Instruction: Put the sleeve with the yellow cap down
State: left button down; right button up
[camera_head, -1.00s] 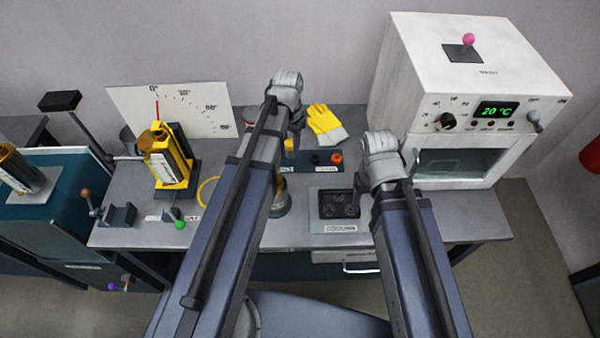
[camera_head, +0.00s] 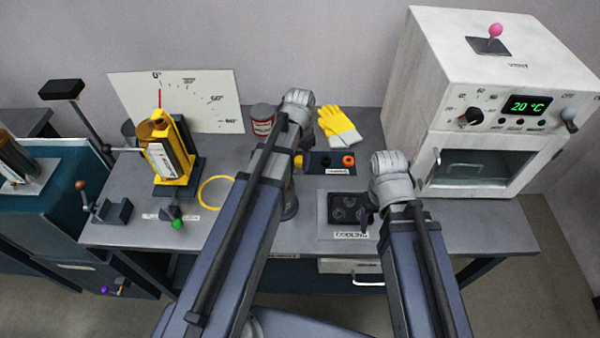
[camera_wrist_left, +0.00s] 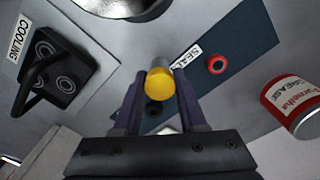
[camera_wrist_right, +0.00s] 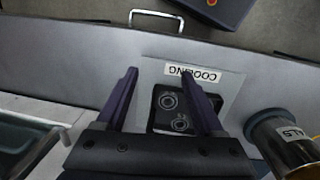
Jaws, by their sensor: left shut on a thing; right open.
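The sleeve with the yellow cap (camera_wrist_left: 160,84) is between the fingers of my left gripper (camera_wrist_left: 160,90), which is shut on it. The cap faces the left wrist camera and hides most of the sleeve. In the head view the yellow cap (camera_head: 298,160) shows at the left end of the dark seal board (camera_head: 320,170). I cannot tell whether the sleeve touches the board. The board carries a black ring and a red-orange ring (camera_wrist_left: 216,64). My right gripper (camera_wrist_right: 158,76) is open and empty above the cooling block (camera_wrist_right: 172,108).
A metal cylinder (camera_wrist_right: 280,140) stands beside the cooling block. The yellow tilting stand (camera_head: 168,155) is left, the white oven (camera_head: 480,140) right. A yellow ring (camera_head: 216,192) lies on the bench.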

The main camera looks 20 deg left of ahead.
pick_arm(q)
jog(key=shift+f+b, duration=1.8)
pick_arm(e)
jog(key=shift+f, duration=1.8)
jog(key=shift+f, duration=0.1)
pick_arm(q)
jog(key=shift+f, duration=0.2)
pick_arm(e)
jog(key=shift+f, duration=0.15)
pick_arm(q)
jog(key=shift+c, duration=2.3)
grip_release()
jog(key=shift+r, duration=0.15)
